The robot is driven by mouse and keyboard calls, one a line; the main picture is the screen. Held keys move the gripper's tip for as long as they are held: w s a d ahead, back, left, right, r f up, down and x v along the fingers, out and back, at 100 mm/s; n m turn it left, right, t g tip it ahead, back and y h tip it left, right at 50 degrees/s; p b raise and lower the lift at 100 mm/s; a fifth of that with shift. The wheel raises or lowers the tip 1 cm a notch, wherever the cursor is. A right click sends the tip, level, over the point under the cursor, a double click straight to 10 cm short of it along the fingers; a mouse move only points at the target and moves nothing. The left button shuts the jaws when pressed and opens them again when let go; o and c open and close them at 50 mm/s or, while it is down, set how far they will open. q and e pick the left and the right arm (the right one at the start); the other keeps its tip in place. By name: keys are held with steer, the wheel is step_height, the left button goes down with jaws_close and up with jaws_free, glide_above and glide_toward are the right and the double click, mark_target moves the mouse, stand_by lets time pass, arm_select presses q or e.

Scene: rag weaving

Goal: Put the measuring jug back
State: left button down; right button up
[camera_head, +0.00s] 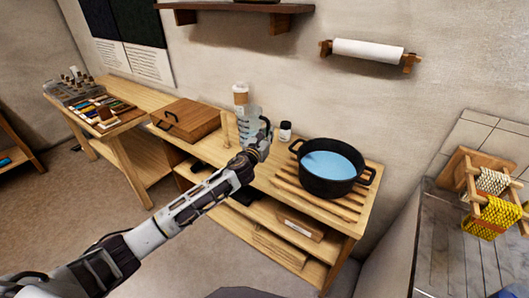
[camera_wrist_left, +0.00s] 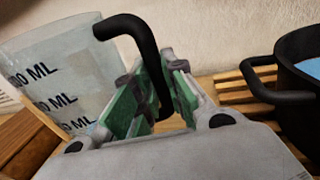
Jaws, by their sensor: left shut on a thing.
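The measuring jug (camera_wrist_left: 35,75) is clear, with dark ML marks and a black handle (camera_wrist_left: 145,40). In the wrist view it is at the left, close to my fingers, and leans in the picture. My left gripper (camera_wrist_left: 158,100) is shut on the handle, which passes between its green pads. In the head view my left gripper (camera_head: 258,138) is over the wooden bench, left of the black pot, and partly hides the jug. I cannot tell whether the jug's base touches the bench. My right gripper is not in view.
A black pot (camera_head: 318,188) of blue liquid stands on wooden slats at the bench's right. A small dark-lidded jar (camera_head: 285,131), a lidded cup (camera_head: 240,92) and a wooden case (camera_head: 186,121) stand along the back. A shelf (camera_head: 235,8) and paper roll (camera_head: 368,51) are on the wall.

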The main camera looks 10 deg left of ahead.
arm_select(q)
step_height(320, 180, down, 4)
steer(key=shift+r+b, duration=0.15)
steer(key=shift+b, duration=0.3)
steer(key=shift+f, duration=0.45)
step_height(320, 180, down, 3)
steer(key=shift+r+b, duration=0.1)
steer(key=shift+b, duration=0.5)
steer(key=c, duration=1.5)
jaws_free()
steer(key=shift+c, duration=0.2)
steer(key=shift+o, duration=0.3)
steer(key=shift+s+a, duration=0.2)
steer(key=shift+s, duration=0.95)
steer(key=s, duration=0.4)
steer(key=s+a, duration=0.1)
steer(key=s, duration=0.1)
steer(key=shift+s+a, duration=0.15)
steer(key=shift+s, duration=1)
steer(key=shift+s+a, duration=0.1)
steer(key=shift+s, duration=0.55)
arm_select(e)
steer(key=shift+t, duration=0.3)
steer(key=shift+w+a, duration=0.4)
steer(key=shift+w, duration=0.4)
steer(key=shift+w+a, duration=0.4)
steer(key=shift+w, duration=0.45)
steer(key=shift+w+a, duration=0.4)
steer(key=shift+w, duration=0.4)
